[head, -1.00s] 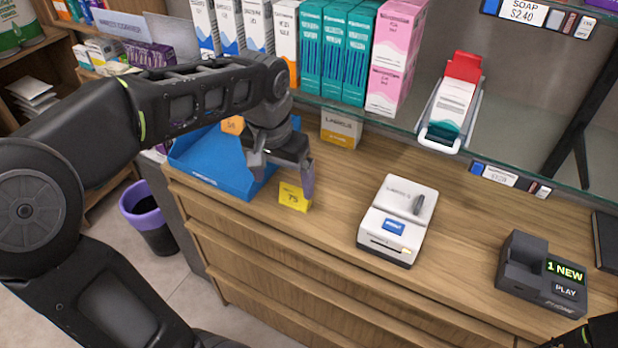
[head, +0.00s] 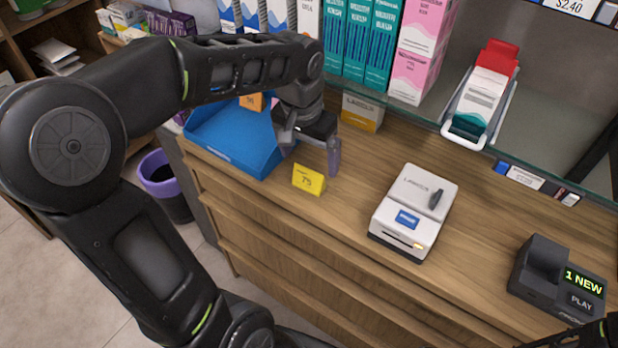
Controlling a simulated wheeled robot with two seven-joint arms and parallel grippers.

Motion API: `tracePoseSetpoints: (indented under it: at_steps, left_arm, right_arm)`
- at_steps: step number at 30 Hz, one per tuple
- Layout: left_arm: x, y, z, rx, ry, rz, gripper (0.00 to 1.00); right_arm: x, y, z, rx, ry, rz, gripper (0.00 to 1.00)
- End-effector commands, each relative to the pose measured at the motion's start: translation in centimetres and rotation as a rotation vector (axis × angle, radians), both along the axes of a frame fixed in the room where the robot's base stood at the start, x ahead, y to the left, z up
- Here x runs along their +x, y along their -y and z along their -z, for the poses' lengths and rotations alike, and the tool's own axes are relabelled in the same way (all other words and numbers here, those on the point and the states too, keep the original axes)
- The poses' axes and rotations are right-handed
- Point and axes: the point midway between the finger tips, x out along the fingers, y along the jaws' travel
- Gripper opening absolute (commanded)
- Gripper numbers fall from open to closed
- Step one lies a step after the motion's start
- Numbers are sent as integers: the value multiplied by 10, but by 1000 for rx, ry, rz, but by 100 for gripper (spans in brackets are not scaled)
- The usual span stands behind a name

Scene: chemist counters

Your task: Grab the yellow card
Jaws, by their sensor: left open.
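The yellow card (head: 308,180), marked 75, stands tilted on the wooden counter near its front edge, right of the blue tray. My left gripper (head: 310,157) is open and empty, just behind and above the card in the picture. One finger shows on the left by the tray and the other on the right; the card is in front of them and does not appear held. My right gripper is not in view; only a bit of my right arm shows at the bottom right corner.
The blue tray (head: 222,148) holds an orange tag (head: 252,102). A yellow-and-white box (head: 362,112) stands behind my gripper. A white card device (head: 414,212) and a dark terminal (head: 556,282) sit to the right. A glass shelf with boxes overhangs the back.

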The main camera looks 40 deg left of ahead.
Motion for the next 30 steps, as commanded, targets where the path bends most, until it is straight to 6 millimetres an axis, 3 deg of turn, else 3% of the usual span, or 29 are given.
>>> tracePoseSetpoints:
  at_steps: [8, 19, 30]
  left_arm:
    - [0, -1, 4, 1, -2, 0, 91]
    - [6, -4, 50, 1, -2, 1, 91]
    - [6, -4, 51, 1, 1, 0, 91]
  right_arm:
    - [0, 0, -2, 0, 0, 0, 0]
    - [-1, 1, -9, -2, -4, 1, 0]
    - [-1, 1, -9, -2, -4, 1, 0]
